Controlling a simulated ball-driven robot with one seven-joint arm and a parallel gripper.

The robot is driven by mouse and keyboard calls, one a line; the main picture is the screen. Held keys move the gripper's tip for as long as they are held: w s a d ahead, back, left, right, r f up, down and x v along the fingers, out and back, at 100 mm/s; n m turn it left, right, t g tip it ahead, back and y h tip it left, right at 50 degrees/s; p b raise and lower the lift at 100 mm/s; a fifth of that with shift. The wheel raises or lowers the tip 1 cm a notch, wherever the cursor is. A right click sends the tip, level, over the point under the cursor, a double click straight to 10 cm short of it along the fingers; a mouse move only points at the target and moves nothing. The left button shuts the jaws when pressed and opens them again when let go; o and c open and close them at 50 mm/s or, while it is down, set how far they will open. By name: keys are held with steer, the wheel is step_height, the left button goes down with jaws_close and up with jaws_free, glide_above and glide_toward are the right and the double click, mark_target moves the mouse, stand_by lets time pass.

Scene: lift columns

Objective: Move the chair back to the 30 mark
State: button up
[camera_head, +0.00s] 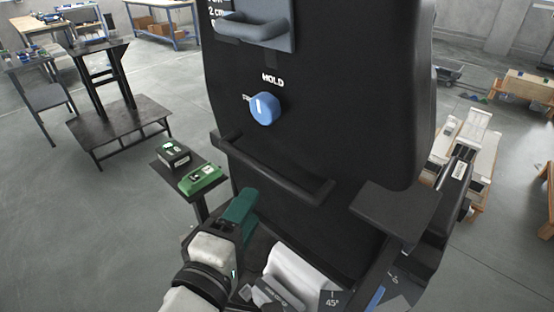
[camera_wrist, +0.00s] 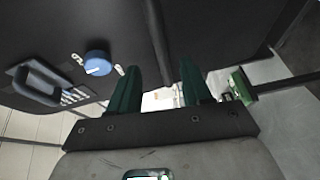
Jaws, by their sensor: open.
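The black chair back (camera_head: 330,110) fills the middle of the head view and stands nearly upright. A blue knob (camera_head: 264,108) sits on it, with the word HOLD above; the knob also shows in the wrist view (camera_wrist: 97,63). A black push bar (camera_head: 275,170) crosses the chair back below the knob. A plate marked 45° (camera_head: 333,299) shows low at the chair; I see no 30 mark. My gripper (camera_head: 240,208) is open, with green fingers, just below the bar's left part. In the wrist view the bar (camera_wrist: 158,40) runs toward the gap between my fingers (camera_wrist: 158,88); contact is unclear.
A small stand left of the chair holds a black box (camera_head: 172,153) and a green device (camera_head: 201,179). A black armrest-like pad (camera_head: 395,208) juts out at right. A dark table (camera_head: 115,125) and workbenches (camera_head: 165,20) stand farther back left.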

mark_target(270, 175)
steer(key=p+x, duration=0.1)
steer(key=x, duration=0.9)
steer(key=shift+w+d+p, duration=0.15)
steer(key=shift+w+p, duration=0.15)
steer(key=shift+w, duration=0.05)
jaws_close()
